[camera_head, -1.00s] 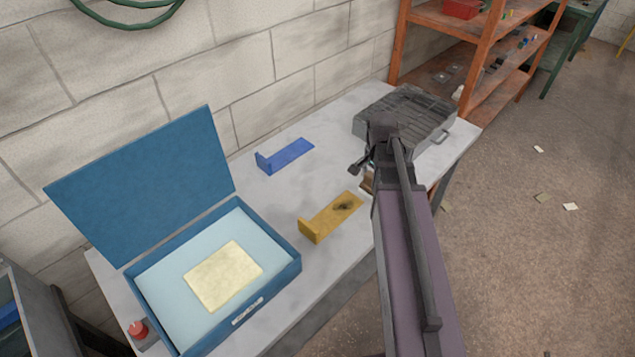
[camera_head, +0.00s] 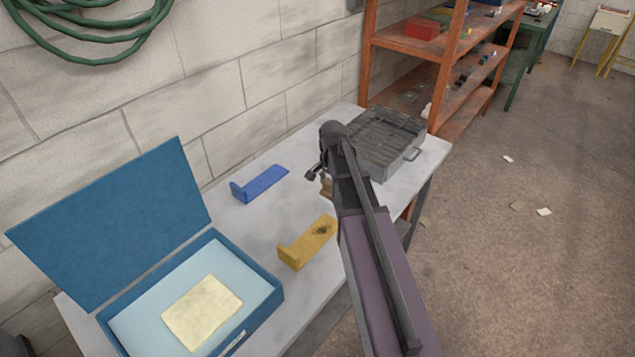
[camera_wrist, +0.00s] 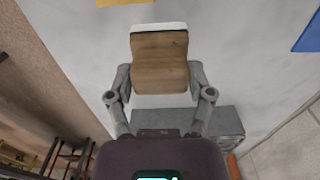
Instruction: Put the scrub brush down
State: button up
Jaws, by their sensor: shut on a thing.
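The scrub brush (camera_wrist: 160,68) has a brown wooden back and a pale strip along its far edge. It sits between the two fingers of my gripper (camera_wrist: 160,85), which is shut on it, over the grey bench top. In the head view the brush (camera_head: 326,188) shows as a small brown patch below my gripper (camera_head: 318,174), partly hidden by my arm. It is between the blue bracket, the yellow bracket and the grey slatted case. I cannot tell whether the brush touches the bench (camera_head: 246,228).
The yellow bracket (camera_head: 296,254), with a dark stain, is in front; the blue bracket (camera_head: 262,185) is nearer the wall. The grey case (camera_head: 398,160) stands at the bench's far end. An open blue box (camera_head: 262,305) holds a cream block (camera_head: 203,310). Bare bench lies between the brackets.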

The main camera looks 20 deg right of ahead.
jog(key=w, duration=0.1)
jog(key=w+a, duration=0.1)
jog(key=w, duration=0.3)
jog(key=shift+w+a+f, duration=0.2)
jog(key=shift+a+f, duration=0.1)
jog(key=shift+a, duration=0.1)
jog(key=shift+w, duration=0.15)
jog(key=shift+w+a+f+b, duration=0.2)
jog(key=shift+w+f+b, duration=0.4)
jog(key=shift+b, duration=0.25)
jog(key=shift+s+f+b, duration=0.1)
jog(key=shift+f+b, duration=1.1)
jog(key=shift+f, duration=0.05)
jog(key=o, duration=1)
jog(key=shift+f, duration=0.1)
